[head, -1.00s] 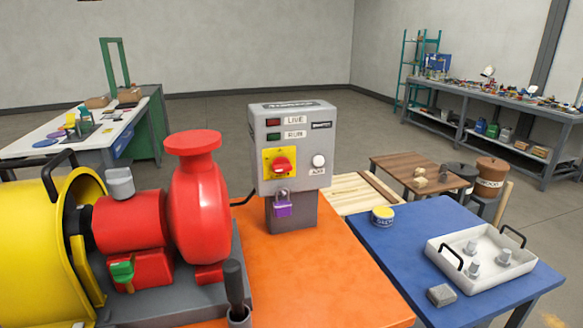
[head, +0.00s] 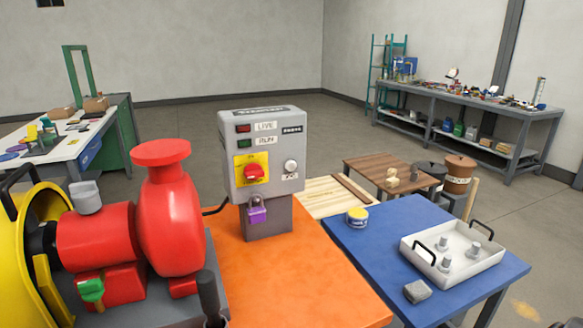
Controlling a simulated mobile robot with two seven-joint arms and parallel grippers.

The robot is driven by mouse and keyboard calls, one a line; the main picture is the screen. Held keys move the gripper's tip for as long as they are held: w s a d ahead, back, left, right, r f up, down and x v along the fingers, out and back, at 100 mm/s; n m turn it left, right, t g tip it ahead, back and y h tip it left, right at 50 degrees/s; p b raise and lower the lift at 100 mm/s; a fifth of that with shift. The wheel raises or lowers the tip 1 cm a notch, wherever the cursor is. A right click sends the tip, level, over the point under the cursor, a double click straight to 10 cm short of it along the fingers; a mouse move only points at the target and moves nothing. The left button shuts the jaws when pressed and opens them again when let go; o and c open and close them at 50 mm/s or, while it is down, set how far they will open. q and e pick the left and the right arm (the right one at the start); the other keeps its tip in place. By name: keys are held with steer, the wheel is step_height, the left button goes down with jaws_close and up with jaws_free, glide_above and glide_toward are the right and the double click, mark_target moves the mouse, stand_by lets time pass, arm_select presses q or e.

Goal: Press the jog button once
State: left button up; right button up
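The jog button (head: 290,166) is a round white button at the lower right of the grey control box (head: 262,152). A small label below it is too small to read surely. The box stands on a grey post on the orange table (head: 270,275). Left of the button is a red rotary switch (head: 253,173) on a yellow plate. A purple padlock (head: 257,212) hangs below the switch. Red and green windows beside the LIVE and RUN labels look dark. Neither of my grippers shows in the head view.
A red pump (head: 170,225) and a yellow guard (head: 25,255) stand left of the box. A dark upright handle (head: 209,295) is at the front. A blue table (head: 360,245) at right holds a white tray (head: 475,270), a yellow tin (head: 357,217) and a grey block (head: 417,291).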

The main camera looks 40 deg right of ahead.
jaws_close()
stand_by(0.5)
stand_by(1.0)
